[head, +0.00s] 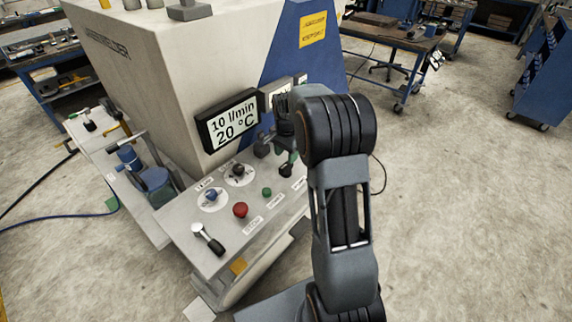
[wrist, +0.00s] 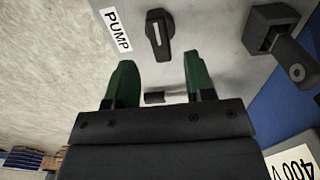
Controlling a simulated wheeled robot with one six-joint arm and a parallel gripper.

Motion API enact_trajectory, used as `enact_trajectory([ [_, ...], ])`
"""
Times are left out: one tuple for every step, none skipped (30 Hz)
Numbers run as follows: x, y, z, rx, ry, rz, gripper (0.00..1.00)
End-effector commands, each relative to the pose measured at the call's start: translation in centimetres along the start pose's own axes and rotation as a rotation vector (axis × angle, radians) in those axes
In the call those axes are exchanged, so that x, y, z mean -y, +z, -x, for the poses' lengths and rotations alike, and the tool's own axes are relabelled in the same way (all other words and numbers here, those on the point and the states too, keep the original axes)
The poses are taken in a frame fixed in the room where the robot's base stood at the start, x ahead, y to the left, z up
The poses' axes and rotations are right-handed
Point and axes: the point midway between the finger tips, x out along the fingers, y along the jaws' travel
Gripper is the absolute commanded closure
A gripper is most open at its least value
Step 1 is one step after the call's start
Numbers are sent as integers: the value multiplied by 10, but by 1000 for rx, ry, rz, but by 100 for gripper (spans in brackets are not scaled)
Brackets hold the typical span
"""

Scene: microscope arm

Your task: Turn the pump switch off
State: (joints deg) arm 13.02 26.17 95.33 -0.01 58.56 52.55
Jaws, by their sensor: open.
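The pump switch (wrist: 158,34) is a dark rotary knob on a light panel, at the top middle of the wrist view. A white PUMP label (wrist: 117,30) sits beside it on the left. In the head view the dark switch (head: 286,171) shows near the right end of the sloped control panel, partly crowded by my gripper. My gripper (wrist: 158,62) is open, with two green-tipped fingers apart and nothing between them. The knob lies just beyond the fingertips, roughly centred on the gap; I cannot tell whether they touch it.
A black lever-like fitting (wrist: 277,38) stands right of the switch in the wrist view. The panel carries a red button (head: 240,210), a green button (head: 267,191), a blue knob (head: 211,195) and a black-tipped lever (head: 208,238). A display (head: 232,121) reads 10 l/min, 20 °C. Open floor lies right.

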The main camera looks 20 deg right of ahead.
Motion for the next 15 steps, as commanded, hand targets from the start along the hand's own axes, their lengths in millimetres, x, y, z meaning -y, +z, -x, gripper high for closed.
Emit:
enact_trajectory([
  [0, 0, -9, 2, 3, 1, 51],
  [0, 0, -14, 3, 3, 1, 51],
  [0, 0, -20, 2, 3, 1, 51],
  [0, 1, -25, 2, 3, 1, 51],
  [0, 1, -29, 2, 3, 1, 51],
  [0, 0, -34, 1, 2, 1, 51],
  [0, 0, -38, 1, 2, 1, 51],
  [0, 0, -41, 1, 1, 2, 51],
  [0, 0, -45, 1, 1, 2, 51],
  [0, 0, -48, 1, 1, 2, 51],
  [0, 0, -50, 1, 1, 2, 51],
  [0, 0, -52, 1, 1, 2, 51],
  [0, 0, -54, 0, 0, 2, 51],
  [0, 0, -55, 0, 0, 2, 51],
  [0, 0, -56, 0, 0, 2, 51],
])
